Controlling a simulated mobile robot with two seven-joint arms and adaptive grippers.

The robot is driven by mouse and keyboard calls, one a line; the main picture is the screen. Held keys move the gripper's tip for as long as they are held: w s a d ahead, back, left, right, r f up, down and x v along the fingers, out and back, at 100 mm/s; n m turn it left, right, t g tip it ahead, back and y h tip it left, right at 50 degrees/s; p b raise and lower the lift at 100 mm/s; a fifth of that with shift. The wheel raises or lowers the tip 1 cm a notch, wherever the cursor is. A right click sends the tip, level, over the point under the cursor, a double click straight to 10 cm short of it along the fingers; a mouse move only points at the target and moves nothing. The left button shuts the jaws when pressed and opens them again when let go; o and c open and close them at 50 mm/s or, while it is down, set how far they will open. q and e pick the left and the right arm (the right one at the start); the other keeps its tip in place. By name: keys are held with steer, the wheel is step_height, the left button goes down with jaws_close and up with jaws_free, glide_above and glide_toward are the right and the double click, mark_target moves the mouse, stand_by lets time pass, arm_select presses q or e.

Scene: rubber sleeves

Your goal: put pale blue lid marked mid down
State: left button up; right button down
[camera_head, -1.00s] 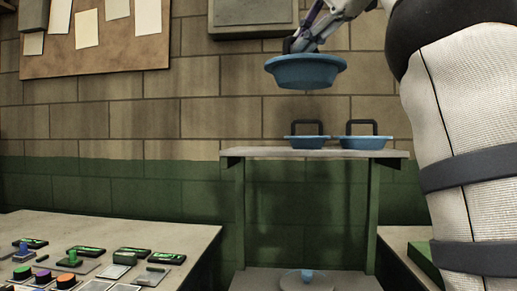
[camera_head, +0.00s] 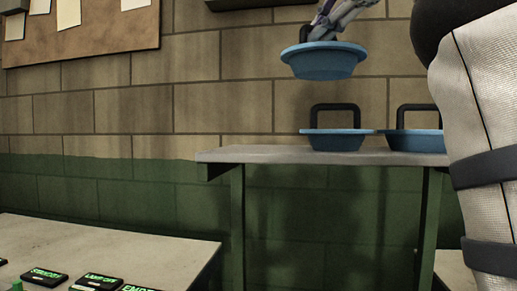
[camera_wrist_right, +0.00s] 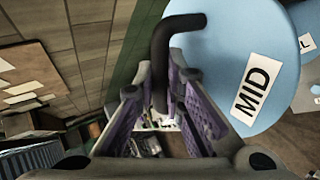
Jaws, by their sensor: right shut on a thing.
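The pale blue lid marked MID (camera_head: 323,64) hangs in the air above the shelf in the head view. Its label and black handle show in the right wrist view, where the lid (camera_wrist_right: 222,70) fills the upper right. My right gripper (camera_wrist_right: 160,105) is shut on the black handle; in the head view the gripper (camera_head: 325,27) shows just above the lid. Two more blue lids with black handles, a left one (camera_head: 335,141) and a right one (camera_head: 415,143), rest on the shelf (camera_head: 262,154). My left gripper is not in view.
My right arm covers the right side of the head view and the shelf's right end. A worktable (camera_head: 130,243) with labelled panels lies at lower left. The shelf's left end is bare. A pinboard (camera_head: 85,35) hangs on the brick wall.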

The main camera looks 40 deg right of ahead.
steer(key=a, duration=1.5)
steer(key=w+d+f, duration=0.3)
steer(key=w+f, duration=0.1)
steer(key=w+d+f, duration=0.3)
steer(key=f, duration=0.1)
steer(key=w+d+f, duration=0.3)
steer(key=w+f, duration=0.1)
steer(key=shift+w+f, duration=0.3)
steer(key=shift+w, duration=0.05)
steer(key=shift+a+f, duration=0.1)
steer(key=shift+f, duration=0.1)
steer(key=shift+r, duration=0.1)
steer(key=shift+s, duration=0.1)
steer(key=c, duration=1.7)
jaws_free()
